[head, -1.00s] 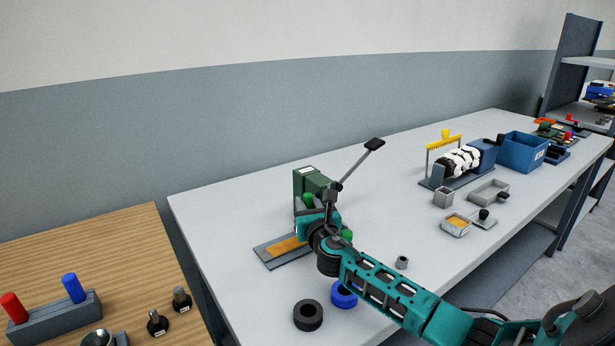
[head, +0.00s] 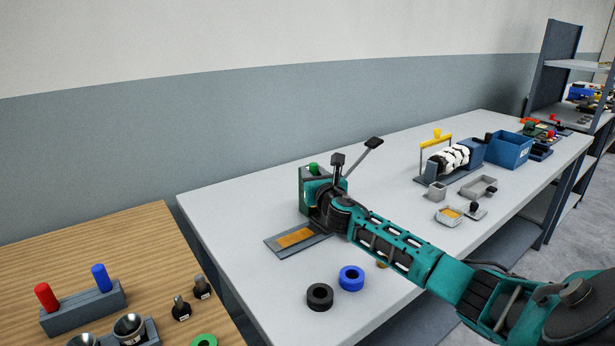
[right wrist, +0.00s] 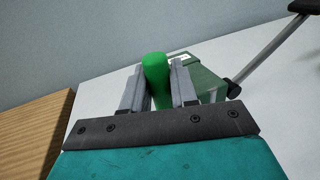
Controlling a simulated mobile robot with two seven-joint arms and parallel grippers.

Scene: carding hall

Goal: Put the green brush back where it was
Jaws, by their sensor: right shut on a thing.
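The green brush (right wrist: 157,80) shows in the right wrist view as a green upright rod between the two grey fingers of my right gripper (right wrist: 157,70), which is shut on it. In the head view its green top (head: 313,168) shows above my right gripper (head: 322,195), in front of or over the dark green box. Its lower part is hidden, so I cannot tell whether it touches anything. A grey block (head: 85,312) on the wooden table bears a red peg (head: 47,297) and a blue peg (head: 101,278). My left gripper is not in view.
The dark green box (right wrist: 205,82) with a lever (head: 360,157) stands close behind my gripper. A grey plate with an orange strip (head: 296,238) lies in front. Black (head: 319,296) and blue (head: 351,278) rings lie nearby. A blue bin (head: 508,148) stands farther right.

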